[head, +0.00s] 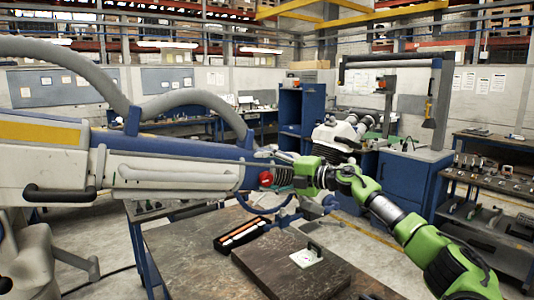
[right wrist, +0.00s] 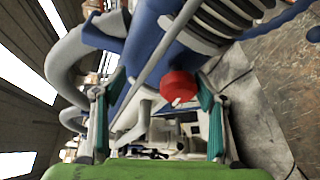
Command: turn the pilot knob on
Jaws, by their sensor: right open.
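The pilot knob (head: 266,178) is red and sits on the side of the large white and blue arm (head: 170,165). In the right wrist view the red knob (right wrist: 178,88) shows between my fingers, nearer the right one, with a small pale mark on its face. My right gripper (head: 279,176) reaches in from the right, close to the knob. In its wrist view the right gripper (right wrist: 155,88) has its two fingers wide apart with nothing held. I cannot tell whether a finger touches the knob. My left gripper is not in view.
A dark table (head: 190,250) stands below, with a black tray (head: 240,234) and a thick dark slab (head: 285,277) on it. A white microscope head (head: 337,134) is behind my right gripper. Thick grey hoses (head: 75,62) arch over the arm. A tool bench (head: 490,185) stands at right.

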